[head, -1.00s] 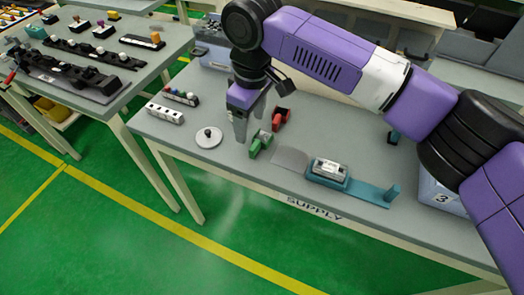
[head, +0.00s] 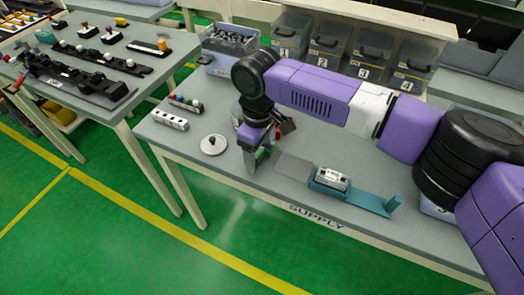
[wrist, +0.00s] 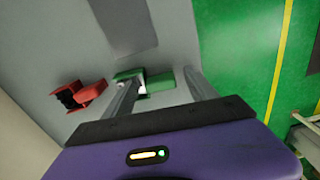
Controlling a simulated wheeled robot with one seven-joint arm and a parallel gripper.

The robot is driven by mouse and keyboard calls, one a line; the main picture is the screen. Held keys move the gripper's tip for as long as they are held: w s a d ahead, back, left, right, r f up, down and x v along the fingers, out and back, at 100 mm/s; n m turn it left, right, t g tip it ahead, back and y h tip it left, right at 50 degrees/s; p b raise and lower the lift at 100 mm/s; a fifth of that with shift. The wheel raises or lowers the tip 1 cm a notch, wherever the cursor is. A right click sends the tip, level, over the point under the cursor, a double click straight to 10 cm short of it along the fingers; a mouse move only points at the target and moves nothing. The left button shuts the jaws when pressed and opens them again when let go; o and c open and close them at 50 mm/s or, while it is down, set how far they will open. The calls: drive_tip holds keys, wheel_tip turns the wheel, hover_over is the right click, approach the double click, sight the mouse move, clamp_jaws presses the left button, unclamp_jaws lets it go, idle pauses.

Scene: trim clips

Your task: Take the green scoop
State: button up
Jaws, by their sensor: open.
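The green scoop (wrist: 160,81) lies on the supply table. In the wrist view it sits between the two fingers of my gripper (wrist: 161,78), with its left part partly behind the left finger. Both fingers stand apart, and the scoop does not look clamped. In the head view my gripper (head: 256,160) is low over the table and hides most of the green scoop (head: 262,155). Contact between fingers and scoop cannot be told.
A red scoop (wrist: 88,95) lies close by on the left in the wrist view. A teal scoop-shaped piece (head: 371,198) bearing a white-and-grey block (head: 331,178) is to the right. A round white disc with a knob (head: 213,145) is left. Numbered bins (head: 367,62) stand behind.

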clamp_jaws()
drive_tip(key=shift+r, duration=0.1)
